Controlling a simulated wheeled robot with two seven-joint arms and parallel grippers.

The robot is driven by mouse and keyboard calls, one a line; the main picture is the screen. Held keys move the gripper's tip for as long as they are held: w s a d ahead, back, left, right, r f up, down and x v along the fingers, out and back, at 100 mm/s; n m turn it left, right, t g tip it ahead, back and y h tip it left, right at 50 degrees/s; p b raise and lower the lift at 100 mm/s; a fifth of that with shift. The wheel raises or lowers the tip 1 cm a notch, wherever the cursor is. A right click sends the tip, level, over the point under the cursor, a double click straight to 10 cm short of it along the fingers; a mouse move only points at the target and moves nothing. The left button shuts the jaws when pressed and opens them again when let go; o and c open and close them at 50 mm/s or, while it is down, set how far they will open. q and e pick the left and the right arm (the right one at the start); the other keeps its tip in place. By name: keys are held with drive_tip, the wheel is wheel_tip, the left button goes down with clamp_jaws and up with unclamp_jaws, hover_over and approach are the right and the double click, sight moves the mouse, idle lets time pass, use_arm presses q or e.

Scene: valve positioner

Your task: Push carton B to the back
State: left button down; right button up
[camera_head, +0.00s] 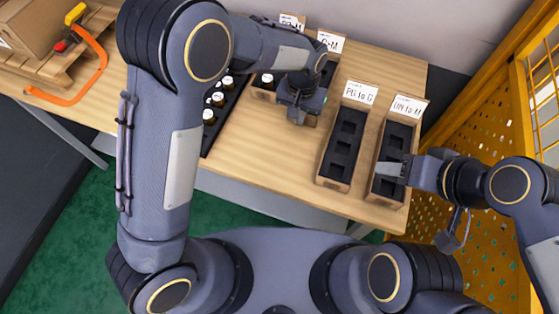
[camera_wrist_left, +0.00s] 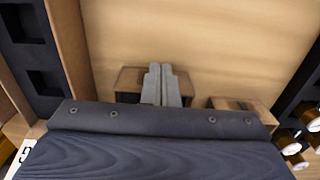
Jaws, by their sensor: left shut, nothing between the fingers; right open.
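Two cartons with label cards stand at the back of the table, partly hidden by my left arm: a right one (camera_head: 327,72) and a left one (camera_head: 262,95). Their labels are only partly readable, so I cannot tell which is carton B. My left gripper (camera_head: 300,110) is shut and empty at the near end of the right back carton. In the left wrist view its fingers (camera_wrist_left: 163,85) overlap that carton's end wall (camera_wrist_left: 130,80); I cannot tell whether they touch. My right gripper (camera_head: 396,169) is open over the front part of the far-right carton (camera_head: 385,193).
Another carton (camera_head: 330,182) with a black insert stands left of the far-right one. A black tray (camera_head: 232,112) with several bottles lies left. Yellow mesh (camera_head: 490,110) borders the right. Bare table lies mid-front.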

use_arm(q)
drive_tip(key=w, duration=0.1)
drive_tip(key=w+d, duration=0.1)
drive_tip(key=w, duration=0.1)
drive_tip(key=shift+r, duration=0.1)
drive_tip(key=shift+w, duration=0.35)
drive_tip(key=shift+s, duration=0.1)
drive_tip(key=shift+r+b, duration=0.35)
drive_tip(key=shift+r, duration=3.6)
